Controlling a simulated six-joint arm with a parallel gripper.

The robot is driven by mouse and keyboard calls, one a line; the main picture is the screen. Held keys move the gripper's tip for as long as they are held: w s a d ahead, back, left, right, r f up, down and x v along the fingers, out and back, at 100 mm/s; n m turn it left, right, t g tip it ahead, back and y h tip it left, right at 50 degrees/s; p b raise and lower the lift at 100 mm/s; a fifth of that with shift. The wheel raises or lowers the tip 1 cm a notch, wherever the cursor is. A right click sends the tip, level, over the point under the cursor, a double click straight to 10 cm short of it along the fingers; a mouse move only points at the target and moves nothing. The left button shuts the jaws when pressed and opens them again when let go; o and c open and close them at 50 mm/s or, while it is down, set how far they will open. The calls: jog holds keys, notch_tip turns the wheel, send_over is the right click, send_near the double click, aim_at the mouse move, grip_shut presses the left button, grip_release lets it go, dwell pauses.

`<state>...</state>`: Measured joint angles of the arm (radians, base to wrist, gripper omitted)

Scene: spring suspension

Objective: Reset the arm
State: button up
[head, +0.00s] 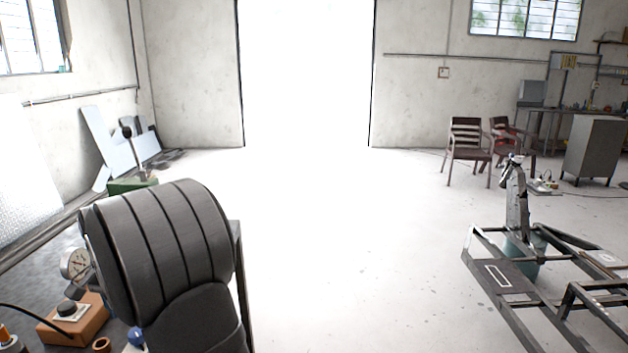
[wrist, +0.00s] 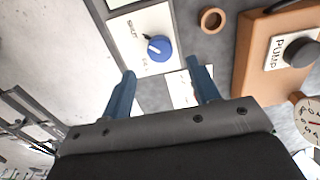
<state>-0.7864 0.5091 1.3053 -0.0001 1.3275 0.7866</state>
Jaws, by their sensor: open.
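My gripper (wrist: 163,92) shows in the wrist view with its two blue fingers apart and nothing between them. It is above a bench top, close to a blue knob (wrist: 159,48) on a white plate with partly readable lettering. In the head view my arm fills the lower left and hides the gripper. The blue knob shows there only in part, at the bottom edge (head: 136,336).
An orange box labelled PUMP (wrist: 258,62) with a dark knob, a brown ring (wrist: 213,20) and a pressure gauge (head: 75,264) are on the bench. A metal frame (head: 510,290) stands right. The middle floor is clear.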

notch_tip(320, 180, down, 7)
jog(key=shift+r, duration=0.1)
jog(key=shift+r+n, duration=0.15)
jog(key=shift+n, duration=0.75)
jog(key=n, duration=1)
jog(key=shift+n, duration=2.4)
jog(key=shift+o, duration=0.3)
